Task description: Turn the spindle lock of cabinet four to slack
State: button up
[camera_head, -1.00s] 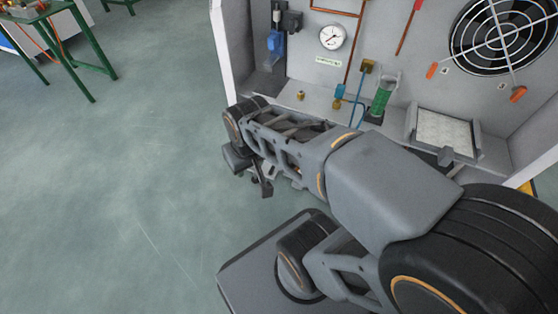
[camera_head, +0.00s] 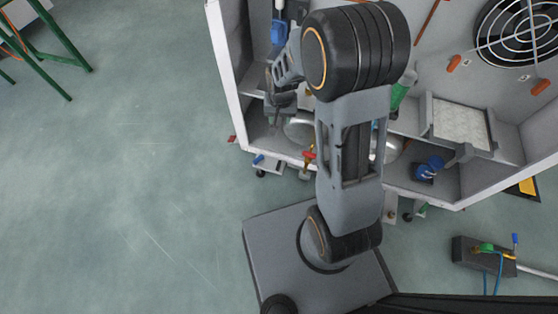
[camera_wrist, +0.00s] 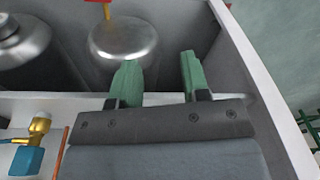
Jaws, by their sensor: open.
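An open white-walled cabinet (camera_head: 231,95) fills the upper right of the head view. I cannot make out its number or which part is the spindle lock. My gripper has two green fingers (camera_wrist: 158,78), apart with nothing between them. In the wrist view they point over a round silver vessel top (camera_wrist: 123,38) inside a grey compartment. Contact cannot be judged. In the head view my gripper (camera_head: 282,102) is dark and partly hidden at the cabinet's left side. A red handle (camera_head: 309,156) sits at the cabinet's lower front edge.
A brass fitting with a blue part (camera_wrist: 28,158) is at the wrist view's lower left. A fan guard (camera_head: 518,35) and a filter panel (camera_head: 460,125) are on the cabinet's right. A grey box with cables (camera_head: 485,254) lies on the floor.

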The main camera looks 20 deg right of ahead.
notch_tip(320, 180, down, 11)
jog(key=w+m+g+p, duration=0.1)
jog(key=w+m+p, duration=0.1)
jog(key=w, duration=0.1)
jog(key=m, duration=0.1)
send_over(279, 164)
notch_tip(279, 164, down, 12)
jog(key=r, duration=0.1)
notch_tip(279, 164, down, 13)
jog(key=b, duration=0.4)
jog(key=shift+s+a+f, duration=0.1)
jog(key=shift+a+f, duration=0.05)
grip_shut()
